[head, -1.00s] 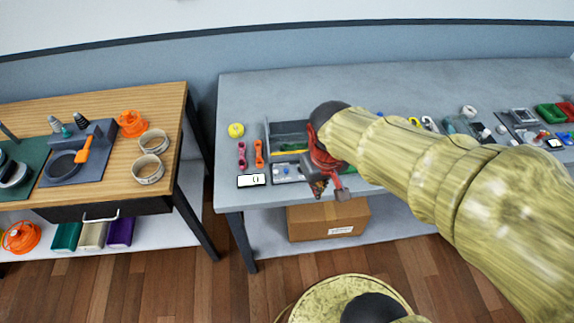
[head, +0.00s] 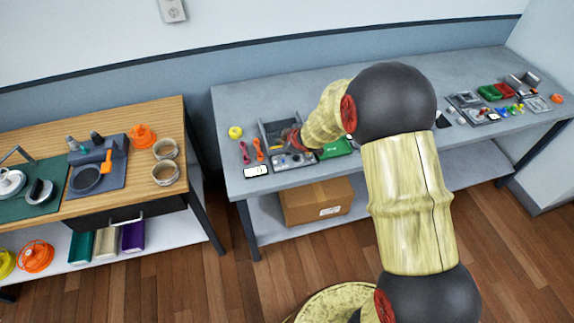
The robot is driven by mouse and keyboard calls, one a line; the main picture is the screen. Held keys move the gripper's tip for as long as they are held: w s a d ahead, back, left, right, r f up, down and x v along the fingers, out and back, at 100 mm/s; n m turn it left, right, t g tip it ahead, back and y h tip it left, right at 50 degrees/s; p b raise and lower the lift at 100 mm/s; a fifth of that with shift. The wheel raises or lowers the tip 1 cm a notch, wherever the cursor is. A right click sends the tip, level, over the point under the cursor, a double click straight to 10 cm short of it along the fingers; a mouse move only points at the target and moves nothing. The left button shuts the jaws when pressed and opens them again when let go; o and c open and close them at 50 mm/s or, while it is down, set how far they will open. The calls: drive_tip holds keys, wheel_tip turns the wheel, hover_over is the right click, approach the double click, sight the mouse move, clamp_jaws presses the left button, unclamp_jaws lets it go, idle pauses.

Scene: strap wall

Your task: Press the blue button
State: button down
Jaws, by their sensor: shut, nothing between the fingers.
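A small grey control panel (head: 283,163) lies at the front edge of the grey table, below a dark tray (head: 283,128). Several tiny buttons or knobs sit on it, too small for me to tell for certain which is blue. My red gripper (head: 299,142) is over the back of the panel and the tray's front right corner. It is shut and empty. It hides part of the panel and tray, and I cannot tell whether it touches anything.
A phone-like white device (head: 256,171), orange and magenta tools and a yellow ball (head: 236,132) lie left of the panel. A green box (head: 336,148) is close on the right. A wooden table (head: 120,170) stands left across a gap.

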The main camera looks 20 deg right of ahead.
sight(283, 161)
drive_tip(key=shift+w+a+r+n+t+y, duration=0.3)
drive_tip(key=shift+a+r, duration=0.15)
drive_tip(key=shift+a, duration=0.1)
drive_tip(key=shift+f, duration=0.15)
wheel_tip(283, 161, down, 9)
drive_tip(key=b, duration=0.8)
drive_tip(key=shift+r, duration=0.2)
idle(0.8)
drive_tip(key=shift+f+b, duration=0.3)
drive_tip(key=shift+f, duration=0.1)
drive_tip(key=shift+f+b, duration=0.35)
drive_tip(key=shift+f, duration=0.1)
idle(0.6)
drive_tip(key=shift+r, duration=0.1)
drive_tip(key=shift+r+p, duration=0.75)
drive_tip(key=shift+p, duration=0.05)
